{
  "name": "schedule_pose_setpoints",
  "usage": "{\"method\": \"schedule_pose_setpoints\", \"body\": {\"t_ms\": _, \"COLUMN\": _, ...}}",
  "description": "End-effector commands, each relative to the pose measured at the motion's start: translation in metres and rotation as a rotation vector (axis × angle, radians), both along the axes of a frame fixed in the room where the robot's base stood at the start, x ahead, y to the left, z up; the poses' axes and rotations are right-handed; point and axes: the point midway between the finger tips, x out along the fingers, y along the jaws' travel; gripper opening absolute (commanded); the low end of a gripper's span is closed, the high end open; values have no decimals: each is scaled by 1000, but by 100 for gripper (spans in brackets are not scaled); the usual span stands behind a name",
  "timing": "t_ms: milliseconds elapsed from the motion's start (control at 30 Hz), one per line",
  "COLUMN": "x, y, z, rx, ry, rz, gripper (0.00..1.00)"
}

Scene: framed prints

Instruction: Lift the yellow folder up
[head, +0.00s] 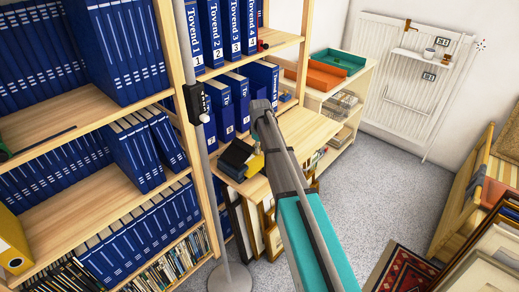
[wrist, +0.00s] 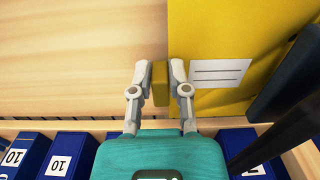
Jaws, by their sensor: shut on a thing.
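In the wrist view my gripper (wrist: 158,75) is shut on a narrow yellow edge between its two fingertips, which I take to be part of the yellow folder (wrist: 225,50). The folder's broad yellow face, with a white lined label, fills the upper right, partly behind the right finger. In the head view a small patch of the yellow folder (head: 256,166) shows beside my arm, over the wooden surface. The gripper's fingers are not clear there, and most of the folder is hidden. I cannot tell whether the folder touches the wood.
A dark object (head: 236,154) is close beside the yellow patch. Blue binders (head: 233,95) fill the shelves. Another yellow binder (head: 12,245) stands at the lower left. A grey pole (head: 197,140) rises before the shelves. Framed prints (head: 490,245) lean at the right; grey floor (head: 350,200) is clear between.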

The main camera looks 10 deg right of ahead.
Motion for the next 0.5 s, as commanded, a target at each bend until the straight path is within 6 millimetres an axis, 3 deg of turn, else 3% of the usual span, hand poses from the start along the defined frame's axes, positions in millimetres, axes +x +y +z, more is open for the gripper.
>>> {"method": "schedule_pose_setpoints", "body": {"t_ms": 500, "x": 2, "y": -4, "z": 0, "rx": 1, "ry": 1, "rz": 1, "gripper": 0}}
